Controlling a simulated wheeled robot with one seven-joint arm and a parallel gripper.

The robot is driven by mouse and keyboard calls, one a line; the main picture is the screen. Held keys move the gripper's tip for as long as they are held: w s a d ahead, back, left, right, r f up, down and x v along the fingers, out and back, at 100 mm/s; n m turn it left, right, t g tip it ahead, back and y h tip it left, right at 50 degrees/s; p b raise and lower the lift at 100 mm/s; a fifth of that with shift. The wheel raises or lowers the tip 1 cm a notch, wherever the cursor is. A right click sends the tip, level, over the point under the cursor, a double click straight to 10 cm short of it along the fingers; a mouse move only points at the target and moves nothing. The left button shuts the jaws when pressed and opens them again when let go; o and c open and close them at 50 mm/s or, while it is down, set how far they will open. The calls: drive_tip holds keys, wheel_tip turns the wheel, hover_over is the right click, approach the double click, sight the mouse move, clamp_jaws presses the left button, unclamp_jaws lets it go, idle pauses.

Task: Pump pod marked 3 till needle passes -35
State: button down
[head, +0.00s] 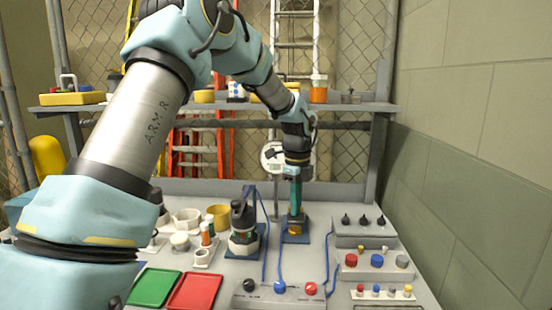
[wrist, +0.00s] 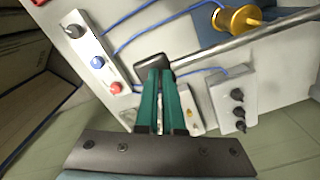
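My gripper (head: 295,207) points down over the back of the bench; its green fingers (wrist: 158,85) look closed together in the wrist view, with nothing seen between them. In the head view it overlaps a brass-coloured pod (head: 296,224) on a blue base. The wrist view shows a brass pod (wrist: 238,19) at the upper right, apart from the fingertips. A dark pod (head: 243,238) on a blue base stands to its left. No number 3 is readable on either. A round white gauge (head: 270,155) is partly hidden behind my arm; its needle cannot be read.
A panel with black, blue and red knobs (head: 280,289) lies at the front, with blue tubes running back. A box with three black knobs (head: 362,226) stands right. Green (head: 154,288) and red (head: 195,291) trays and small cups fill the left. A metal rod (wrist: 250,42) crosses near the fingertips.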

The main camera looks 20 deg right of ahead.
wheel_tip(320, 180, up, 9)
drive_tip(key=p, duration=0.5)
drive_tip(key=shift+r+p, duration=0.2)
drive_tip(key=shift+p, duration=0.2)
drive_tip(key=a+f+n+b, duration=0.35)
drive_tip(key=a+n, duration=0.85)
drive_tip(key=a, duration=0.7)
drive_tip(key=s+a+f+n+b, duration=0.1)
drive_tip(key=s+a+f+n, duration=0.1)
drive_tip(key=s+a+n, duration=0.3)
drive_tip(key=s+a+f+n+t+b, duration=0.1)
drive_tip(key=s+a+f+n, duration=0.2)
drive_tip(key=s+a+n, duration=0.3)
drive_tip(key=a+n, duration=0.5)
drive_tip(key=a, duration=0.1)
drive_tip(key=shift+a+f+t, duration=0.2)
drive_tip(key=shift+a+t, duration=0.1)
